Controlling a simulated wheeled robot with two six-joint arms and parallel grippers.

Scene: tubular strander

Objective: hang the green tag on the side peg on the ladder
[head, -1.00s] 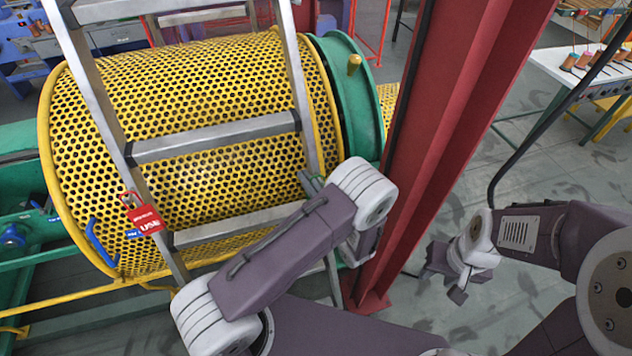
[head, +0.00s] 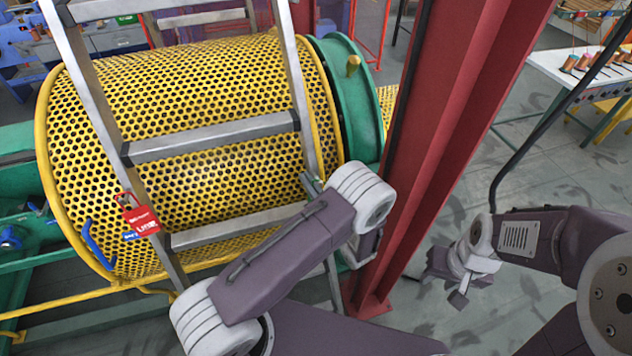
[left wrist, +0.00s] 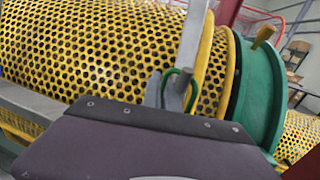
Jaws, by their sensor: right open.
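The ladder (head: 215,137) leans across the yellow perforated drum. A green loop (left wrist: 178,88), which looks like part of the green tag, shows at the right rail in the left wrist view. The rest of the tag is hidden behind my gripper body. I cannot tell whether the loop is around a peg or only beside it. My left gripper is by the right rail, with a small grey-green bit (head: 308,184) showing beside my wrist. Its fingers are hidden. My right gripper (head: 438,283) is open and empty above the floor, right of the red column.
A red tag (head: 141,221) hangs by a red loop on the ladder's left rail, near a blue handle (head: 97,246). The red column (head: 435,140) stands close right of my left wrist. A white table (head: 565,75) with spools is at the back right.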

